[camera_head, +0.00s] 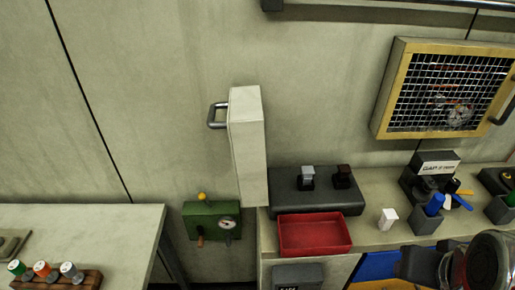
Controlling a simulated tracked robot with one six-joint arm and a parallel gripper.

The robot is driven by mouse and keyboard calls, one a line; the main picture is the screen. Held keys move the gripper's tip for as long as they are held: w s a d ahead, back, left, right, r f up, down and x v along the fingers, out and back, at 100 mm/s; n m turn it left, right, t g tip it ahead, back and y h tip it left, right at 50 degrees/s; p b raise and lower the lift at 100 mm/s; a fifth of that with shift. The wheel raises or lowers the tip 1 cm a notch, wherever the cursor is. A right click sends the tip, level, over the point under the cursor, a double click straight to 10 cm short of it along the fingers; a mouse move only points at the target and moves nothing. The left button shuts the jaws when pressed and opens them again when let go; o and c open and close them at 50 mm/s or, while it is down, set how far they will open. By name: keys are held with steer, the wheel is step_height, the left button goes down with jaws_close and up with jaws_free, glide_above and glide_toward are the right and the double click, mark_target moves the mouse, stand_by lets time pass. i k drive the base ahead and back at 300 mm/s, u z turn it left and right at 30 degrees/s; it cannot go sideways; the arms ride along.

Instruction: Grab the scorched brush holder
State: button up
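Two small holders stand side by side on a dark grey block (316,201) on the counter. The right one is dark brown and looks like the scorched brush holder (343,176). The left one is a pale grey holder (307,178) with a dark base. Nothing touches either of them. A rounded metallic part with a dark blocky piece (418,263) juts in at the lower right corner and looks like my arm's end. It is well to the right of and nearer than the holders. My fingertips cannot be made out.
An empty-looking red tray (314,236) lies in front of the grey block. A pale cabinet door (246,145) stands open to its left. A white block (388,218) and a grey cup with a blue item (433,206) stand to the right. A yellow-framed mesh panel (443,88) hangs above.

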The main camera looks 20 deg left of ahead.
mark_target(343, 171)
steer(key=z, duration=0.2)
steer(key=k, duration=1.35)
steer(key=u, duration=0.95)
steer(key=i, duration=1)
steer(key=u, duration=0.1)
